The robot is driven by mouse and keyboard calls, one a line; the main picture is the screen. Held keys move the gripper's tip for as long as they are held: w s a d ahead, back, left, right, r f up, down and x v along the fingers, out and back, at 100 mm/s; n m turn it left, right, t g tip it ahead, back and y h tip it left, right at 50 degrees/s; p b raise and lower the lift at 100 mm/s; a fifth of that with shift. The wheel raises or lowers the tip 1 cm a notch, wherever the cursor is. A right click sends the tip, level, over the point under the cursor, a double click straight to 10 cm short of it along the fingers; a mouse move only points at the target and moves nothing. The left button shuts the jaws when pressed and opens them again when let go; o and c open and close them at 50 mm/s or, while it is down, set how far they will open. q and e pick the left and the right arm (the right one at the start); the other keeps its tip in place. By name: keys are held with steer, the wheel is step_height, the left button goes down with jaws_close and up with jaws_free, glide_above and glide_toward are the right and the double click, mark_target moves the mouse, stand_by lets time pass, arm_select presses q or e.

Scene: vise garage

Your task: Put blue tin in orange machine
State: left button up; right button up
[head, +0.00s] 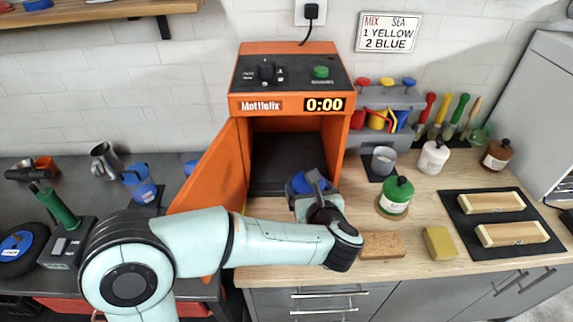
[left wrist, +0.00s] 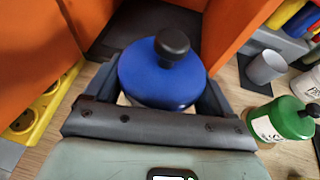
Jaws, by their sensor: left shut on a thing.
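The orange machine (head: 291,76) stands against the back wall, labelled Mottlefix, with its display at 0:00. Its orange door (head: 215,166) is swung open to the left and its dark chamber (head: 287,150) looks empty. My left gripper (head: 312,187) is shut on the blue tin (head: 300,183) at the front of the chamber opening. In the left wrist view the blue tin (left wrist: 162,77) has a black knob on its lid and sits upright between the fingers. Its lower part is hidden by the gripper. My right gripper is not in view.
A green tin (head: 396,195) stands right of the gripper, with a grey cup (head: 384,160) behind it. A brown block (head: 382,245) and a yellow sponge (head: 440,243) lie near the counter's front edge. A yellow strip (left wrist: 45,108) lies left of the opening.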

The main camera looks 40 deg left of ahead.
arm_select(q)
steer(key=shift+a, duration=0.3)
steer(key=w+a+p, duration=0.1)
steer(key=w+a, duration=0.2)
steer(key=a, duration=0.1)
steer(key=w+a+p, duration=0.1)
steer(key=w+a, duration=0.3)
steer(key=w+a+p, duration=0.1)
steer(key=w+a, duration=0.2)
steer(key=a, duration=0.2)
steer(key=shift+w+r, duration=0.1)
steer(key=shift+w, duration=0.25)
steer(key=f, duration=0.3)
steer(key=shift+w+a+f, duration=0.25)
steer(key=shift+f, duration=0.1)
steer(key=shift+f, duration=0.15)
steer(key=o, duration=1.3)
steer(key=shift+s, duration=0.1)
steer(key=shift+c, duration=0.2)
